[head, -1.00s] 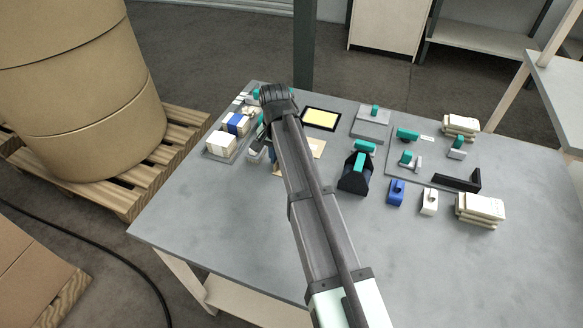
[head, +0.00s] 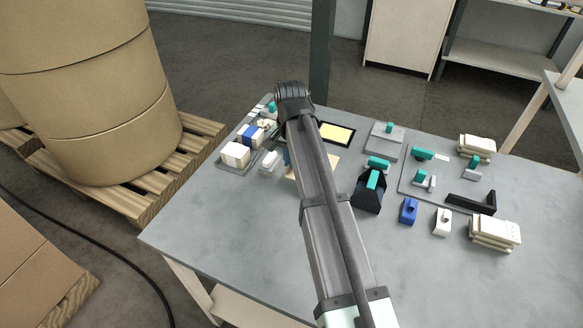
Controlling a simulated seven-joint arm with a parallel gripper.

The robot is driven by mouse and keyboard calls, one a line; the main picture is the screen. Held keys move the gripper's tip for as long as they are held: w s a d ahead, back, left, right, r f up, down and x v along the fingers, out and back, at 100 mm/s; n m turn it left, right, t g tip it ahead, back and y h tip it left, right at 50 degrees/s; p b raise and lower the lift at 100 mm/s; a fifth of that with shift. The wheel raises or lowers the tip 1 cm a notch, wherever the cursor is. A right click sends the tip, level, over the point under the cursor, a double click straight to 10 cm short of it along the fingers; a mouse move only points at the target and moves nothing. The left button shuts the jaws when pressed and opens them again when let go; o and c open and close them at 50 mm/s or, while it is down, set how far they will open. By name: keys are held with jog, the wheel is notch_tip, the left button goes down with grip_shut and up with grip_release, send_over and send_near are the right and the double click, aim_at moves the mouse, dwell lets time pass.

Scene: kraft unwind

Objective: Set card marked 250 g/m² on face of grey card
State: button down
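My arm reaches across the table from the bottom of the head view, and its wrist (head: 293,97) is over the table's far left part. The fingers are hidden or too unclear beside and behind the arm to tell their state. A flat grey square plate (head: 384,147) with a teal handle lies at the back, right of the wrist; I cannot tell whether it is the grey card. No 250 g/m² print is readable anywhere. A tan sheet (head: 328,164) is partly hidden by my arm.
A black-framed yellow pad (head: 337,133), black holder (head: 369,192), blue block (head: 408,211), black angle bar (head: 471,203) and white stack (head: 495,232) lie to the right. The table's front left is clear.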

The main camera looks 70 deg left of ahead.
notch_tip(320, 180, up, 5)
jog(key=shift+w+f, duration=0.1)
jog(key=shift+f, duration=0.05)
jog(key=shift+m, duration=0.4)
jog(key=w, duration=0.5)
jog(key=shift+a+f, duration=0.15)
jog(key=shift+f, duration=0.05)
jog(key=w+a, duration=0.5)
send_over(321, 129)
jog(key=f, duration=0.1)
jog(key=shift+s+f+n, duration=0.1)
jog(key=shift+f+n, duration=0.15)
jog(key=shift+n, duration=0.15)
jog(key=shift+f, duration=0.15)
jog(key=shift+f, duration=2.3)
jog(key=shift+f, duration=1.05)
